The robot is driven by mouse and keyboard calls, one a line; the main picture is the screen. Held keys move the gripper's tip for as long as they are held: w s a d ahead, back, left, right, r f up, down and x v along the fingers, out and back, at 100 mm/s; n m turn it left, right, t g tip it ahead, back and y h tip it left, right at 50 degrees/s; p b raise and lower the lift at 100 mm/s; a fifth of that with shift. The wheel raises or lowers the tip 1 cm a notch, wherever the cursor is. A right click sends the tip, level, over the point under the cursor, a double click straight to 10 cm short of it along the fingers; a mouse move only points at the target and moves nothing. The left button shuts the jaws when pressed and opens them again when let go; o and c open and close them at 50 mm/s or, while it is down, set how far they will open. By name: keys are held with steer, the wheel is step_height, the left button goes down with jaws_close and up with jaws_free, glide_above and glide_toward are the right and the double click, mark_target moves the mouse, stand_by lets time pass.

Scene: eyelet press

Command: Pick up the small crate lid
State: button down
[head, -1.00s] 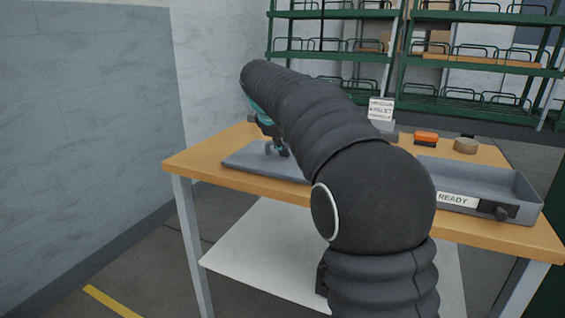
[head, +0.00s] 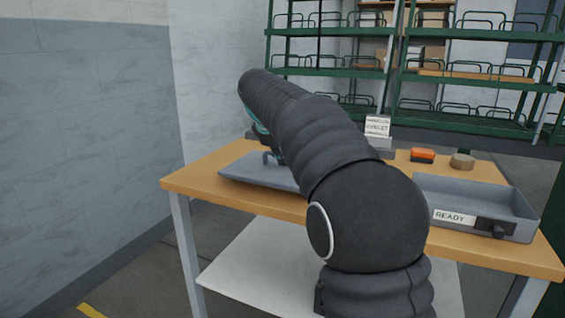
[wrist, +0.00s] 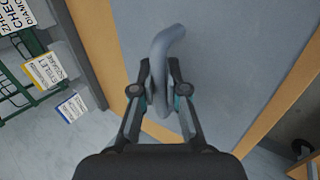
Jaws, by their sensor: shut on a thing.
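The small crate lid (head: 240,172) is a flat grey panel at the left end of the table in the head view. It fills the middle of the wrist view (wrist: 225,50). A curved grey handle (wrist: 165,45) stands up from it. My gripper (wrist: 165,88) is shut on this handle, one finger on each side. In the head view my gripper (head: 271,157) is small and partly hidden by my arm, which also covers the lid's right part. The lid looks level; I cannot tell for certain whether it is clear of the tabletop.
The wooden table (head: 195,181) also holds a grey tray (head: 470,193) labelled READY at the right. An orange-and-black block (head: 422,156), a tape roll (head: 462,161) and a small sign (head: 377,126) stand behind. Green shelves (head: 460,70) are at the back, a wall at the left.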

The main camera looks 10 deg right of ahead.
step_height(320, 180, up, 2)
steer(key=shift+r, duration=0.1)
steer(key=s+d+r, duration=0.6)
steer(key=s+d, duration=0.1)
steer(key=d, duration=0.2)
steer(key=shift+d+r+p, duration=0.2)
steer(key=shift+r+p, duration=0.05)
steer(key=shift+p, duration=0.15)
steer(key=shift+a, duration=0.1)
